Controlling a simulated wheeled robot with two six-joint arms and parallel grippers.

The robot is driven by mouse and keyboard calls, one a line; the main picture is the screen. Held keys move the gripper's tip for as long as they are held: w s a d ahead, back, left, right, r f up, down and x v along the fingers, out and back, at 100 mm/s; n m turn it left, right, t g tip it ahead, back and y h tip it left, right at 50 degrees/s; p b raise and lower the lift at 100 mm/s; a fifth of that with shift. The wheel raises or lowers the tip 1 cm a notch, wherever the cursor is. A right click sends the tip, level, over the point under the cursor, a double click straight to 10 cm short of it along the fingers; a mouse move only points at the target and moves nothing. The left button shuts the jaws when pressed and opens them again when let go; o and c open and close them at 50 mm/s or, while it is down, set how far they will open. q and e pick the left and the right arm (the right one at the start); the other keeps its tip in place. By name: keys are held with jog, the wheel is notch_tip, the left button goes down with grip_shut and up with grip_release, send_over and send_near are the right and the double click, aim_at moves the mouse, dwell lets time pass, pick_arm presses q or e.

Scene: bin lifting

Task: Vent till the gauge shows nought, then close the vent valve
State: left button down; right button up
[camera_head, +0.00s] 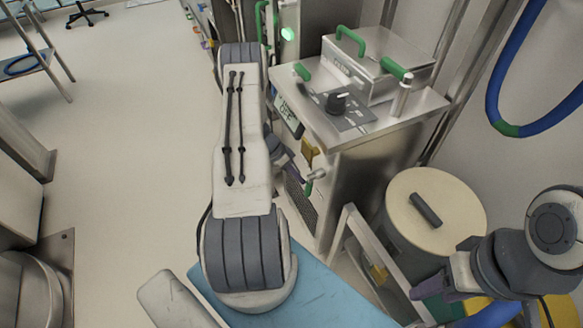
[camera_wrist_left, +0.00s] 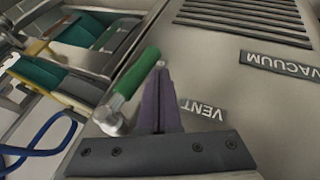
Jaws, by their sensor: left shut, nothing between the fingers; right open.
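The vent valve has a green lever (camera_wrist_left: 136,74) on a metal fitting, beside the VENT label (camera_wrist_left: 203,110) in the left wrist view. In the head view its small green-and-metal handle (camera_head: 316,175) sticks out of the machine's front. My left gripper's purple fingers (camera_wrist_left: 160,95) are shut and empty, just right of the lever in the wrist view; I cannot tell if they touch it. In the head view the left gripper (camera_head: 300,166) is partly hidden by my arm. A small display (camera_head: 288,115) is on the machine's front; its reading is unclear. My right gripper (camera_head: 432,292) is open at lower right.
The steel machine (camera_head: 375,125) has a black knob (camera_head: 338,102) and a green-handled lid (camera_head: 378,62) on top. A VACUUM label (camera_wrist_left: 282,66) is near a vent grille. A round lidded drum (camera_head: 455,205) stands at right. A blue hose (camera_head: 497,85) hangs behind. Open floor lies left.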

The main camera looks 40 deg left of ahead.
pick_arm(q)
jog(key=shift+s+d, duration=0.1)
jog(key=shift+d, duration=0.2)
